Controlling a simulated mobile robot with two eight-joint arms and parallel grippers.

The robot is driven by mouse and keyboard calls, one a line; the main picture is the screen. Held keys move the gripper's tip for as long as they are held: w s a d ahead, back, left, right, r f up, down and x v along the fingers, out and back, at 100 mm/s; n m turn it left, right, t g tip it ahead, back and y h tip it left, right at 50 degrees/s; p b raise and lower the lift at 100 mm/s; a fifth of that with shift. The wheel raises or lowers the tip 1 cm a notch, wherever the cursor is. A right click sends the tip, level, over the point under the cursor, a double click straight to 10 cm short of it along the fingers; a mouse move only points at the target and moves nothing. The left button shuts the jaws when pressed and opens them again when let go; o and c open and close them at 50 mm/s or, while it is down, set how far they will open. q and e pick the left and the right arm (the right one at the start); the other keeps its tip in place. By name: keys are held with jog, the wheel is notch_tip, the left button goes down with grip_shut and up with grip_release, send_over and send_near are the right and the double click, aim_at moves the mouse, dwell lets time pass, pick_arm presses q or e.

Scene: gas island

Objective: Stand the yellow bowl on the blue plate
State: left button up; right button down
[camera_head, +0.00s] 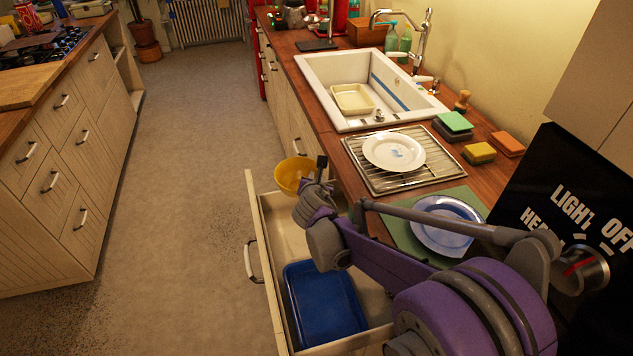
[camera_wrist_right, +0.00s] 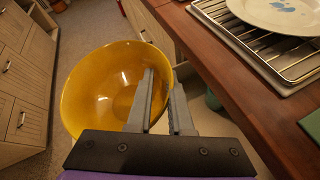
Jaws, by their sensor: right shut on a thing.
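The yellow bowl (camera_head: 291,172) hangs in the air above the far end of the open drawer, beside the counter's front edge. My right gripper (camera_head: 315,176) is shut on the bowl's rim, at the side nearer the counter. In the right wrist view the bowl (camera_wrist_right: 95,88) looks empty and tilted, with one finger of the right gripper (camera_wrist_right: 165,100) inside its wall. The blue plate (camera_head: 445,209) lies on a green mat on the counter, right of the bowl. My right arm hides part of its near side. My left gripper is not in view.
A white plate (camera_head: 394,150) lies on the wire rack (camera_head: 375,181) beyond the blue plate. The open drawer (camera_head: 274,290) holds a blue tub (camera_head: 322,302). Sponges (camera_head: 479,152) and a sink (camera_head: 318,75) are further along the counter. A black sign stands right of the blue plate.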

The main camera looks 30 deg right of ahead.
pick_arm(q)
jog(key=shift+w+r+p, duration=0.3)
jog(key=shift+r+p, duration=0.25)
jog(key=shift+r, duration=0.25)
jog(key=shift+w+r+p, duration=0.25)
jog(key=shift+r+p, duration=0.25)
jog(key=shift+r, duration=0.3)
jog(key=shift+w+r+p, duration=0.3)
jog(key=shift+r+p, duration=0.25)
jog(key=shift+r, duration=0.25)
pick_arm(e)
jog(key=shift+r, duration=3.65)
